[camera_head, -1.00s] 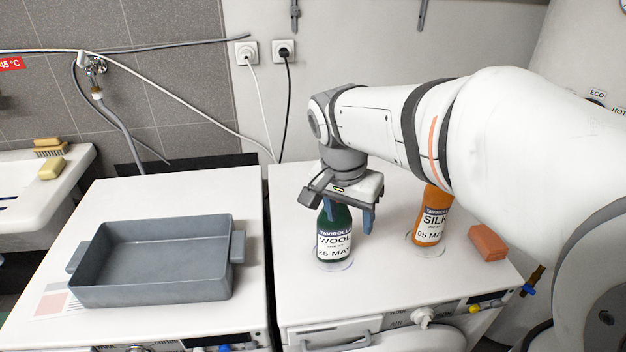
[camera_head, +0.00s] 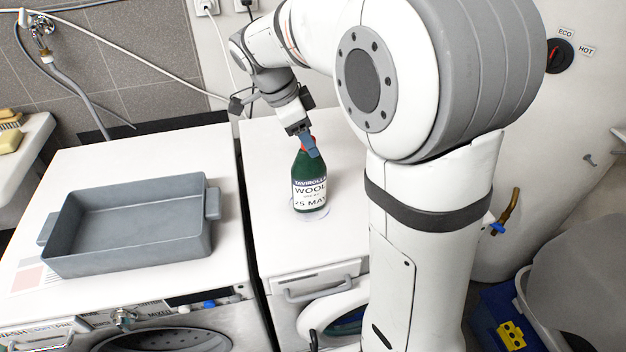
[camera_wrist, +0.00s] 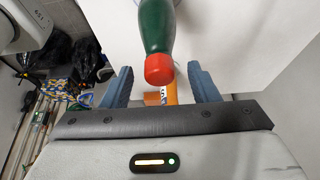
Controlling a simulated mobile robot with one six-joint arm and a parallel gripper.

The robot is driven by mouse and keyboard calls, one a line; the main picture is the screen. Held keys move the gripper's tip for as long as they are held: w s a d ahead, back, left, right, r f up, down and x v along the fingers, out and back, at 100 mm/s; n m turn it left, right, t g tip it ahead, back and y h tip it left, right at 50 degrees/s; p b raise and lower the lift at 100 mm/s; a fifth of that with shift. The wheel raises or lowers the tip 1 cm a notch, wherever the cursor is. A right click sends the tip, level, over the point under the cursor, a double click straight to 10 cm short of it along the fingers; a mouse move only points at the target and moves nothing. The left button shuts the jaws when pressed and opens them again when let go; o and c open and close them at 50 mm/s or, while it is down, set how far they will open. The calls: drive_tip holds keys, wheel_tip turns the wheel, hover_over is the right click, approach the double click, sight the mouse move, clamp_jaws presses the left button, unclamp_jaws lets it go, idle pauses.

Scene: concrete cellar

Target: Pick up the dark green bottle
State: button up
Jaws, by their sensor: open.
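The dark green bottle (camera_head: 309,188) stands upright on the right white machine top, with a red cap and a white label reading WOOL. In the wrist view the dark green bottle (camera_wrist: 155,28) shows its red cap toward the camera, just beyond the fingertips and between their lines. My gripper (camera_head: 307,147) is at the bottle's neck and cap in the head view, its blue fingers tilted. I cannot tell whether a finger touches the bottle.
A grey tray (camera_head: 130,225) sits on the left machine top (camera_head: 110,165). An orange bottle (camera_wrist: 171,92) shows partly past the fingers in the wrist view; my arm hides it in the head view. A gap separates the two machines. A grey bin (camera_head: 580,290) stands at right.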

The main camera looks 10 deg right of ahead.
sight(309, 176)
drive_tip(key=x, duration=0.3)
drive_tip(key=shift+f, duration=0.15)
drive_tip(key=shift+c, duration=0.2)
clamp_jaws()
idle(0.5)
